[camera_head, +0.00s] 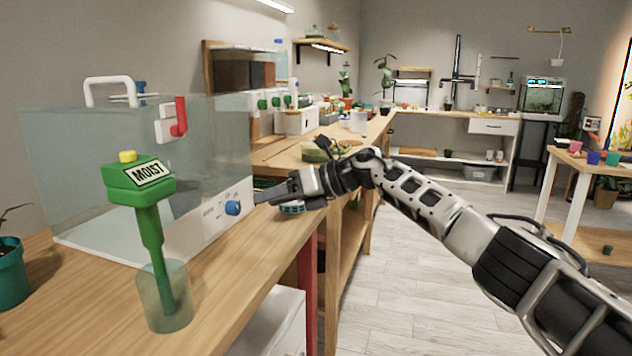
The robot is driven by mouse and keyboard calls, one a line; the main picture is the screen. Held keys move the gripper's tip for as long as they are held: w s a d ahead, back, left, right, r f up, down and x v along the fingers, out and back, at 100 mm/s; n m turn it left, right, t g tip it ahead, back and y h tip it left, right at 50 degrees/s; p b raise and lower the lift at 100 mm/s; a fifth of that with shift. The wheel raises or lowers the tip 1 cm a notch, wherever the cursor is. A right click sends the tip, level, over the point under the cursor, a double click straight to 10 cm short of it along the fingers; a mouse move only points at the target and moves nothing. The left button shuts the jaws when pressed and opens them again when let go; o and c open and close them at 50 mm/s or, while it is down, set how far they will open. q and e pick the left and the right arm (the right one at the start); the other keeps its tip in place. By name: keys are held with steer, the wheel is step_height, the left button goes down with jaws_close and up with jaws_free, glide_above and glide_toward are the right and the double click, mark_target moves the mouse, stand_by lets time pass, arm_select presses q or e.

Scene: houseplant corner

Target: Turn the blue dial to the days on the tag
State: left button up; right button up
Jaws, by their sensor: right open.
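The blue dial (233,208) sits on the white front panel (214,215) of a clear box on the wooden bench. Small dark marks are printed around the dial, too small to read, and I cannot tell its setting. My right gripper (270,201) is open and empty, just right of the dial and apart from it, with its fingers pointing left toward the panel. I cannot make out a tag with days. My left gripper is not in view.
A green meter labelled MOIST (150,174) stands in a clear cup (165,298) in front of the clear box (110,180). A teal pot (10,275) is at the far left. The wooden bench (215,300) is bare between the cup and its front edge.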

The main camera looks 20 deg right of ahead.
steer(key=v, duration=0.9)
steer(key=shift+f, duration=0.1)
